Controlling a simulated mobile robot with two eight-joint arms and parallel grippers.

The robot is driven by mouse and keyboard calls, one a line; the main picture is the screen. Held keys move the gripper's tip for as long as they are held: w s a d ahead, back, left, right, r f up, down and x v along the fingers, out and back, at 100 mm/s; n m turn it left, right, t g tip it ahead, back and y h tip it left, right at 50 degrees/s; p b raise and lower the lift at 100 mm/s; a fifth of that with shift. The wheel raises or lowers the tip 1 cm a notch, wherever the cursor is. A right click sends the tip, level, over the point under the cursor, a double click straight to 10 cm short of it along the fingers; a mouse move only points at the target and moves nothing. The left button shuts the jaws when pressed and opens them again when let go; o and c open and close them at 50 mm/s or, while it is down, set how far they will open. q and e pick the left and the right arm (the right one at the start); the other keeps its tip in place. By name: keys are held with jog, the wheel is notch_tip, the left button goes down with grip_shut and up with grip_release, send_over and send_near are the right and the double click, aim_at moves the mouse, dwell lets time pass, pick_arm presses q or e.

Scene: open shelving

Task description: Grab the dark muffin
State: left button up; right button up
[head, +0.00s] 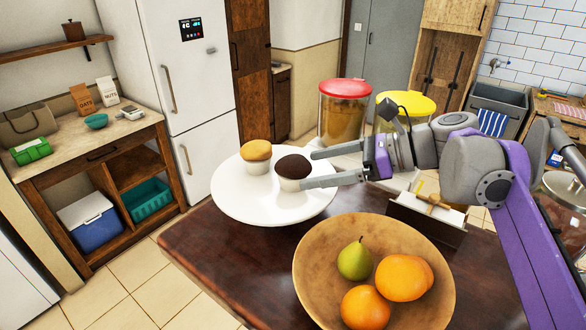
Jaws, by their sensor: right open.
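The dark muffin (292,171) has a dark brown top and a pale wrapper. It stands upright on a round white plate (236,198) on the dark wooden table. A golden muffin (256,156) stands beside it to the left and a little farther back. My right gripper (318,168) comes in from the right with its two fingers apart and pointing left at the dark muffin. The near fingertip is beside or just at the muffin's right side; I cannot tell whether it touches. My left gripper is not in view.
A wooden bowl (428,236) with a green pear (355,258) and several orange fruits (403,277) stands in front, below my right arm. A small box (427,222) stands behind the bowl. The table's left part (205,249) is clear. Red-lidded (344,112) and yellow-lidded containers stand beyond.

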aim_at(293, 173)
jog(key=shift+w+p+x, duration=0.15)
jog(key=shift+x, duration=1.4)
jog(key=shift+w+p+x, duration=0.1)
jog(key=shift+p+x, duration=0.05)
jog(key=shift+x, duration=1.4)
jog(key=shift+d+f, duration=0.15)
jog(key=shift+d, duration=0.05)
jog(key=c, duration=1.2)
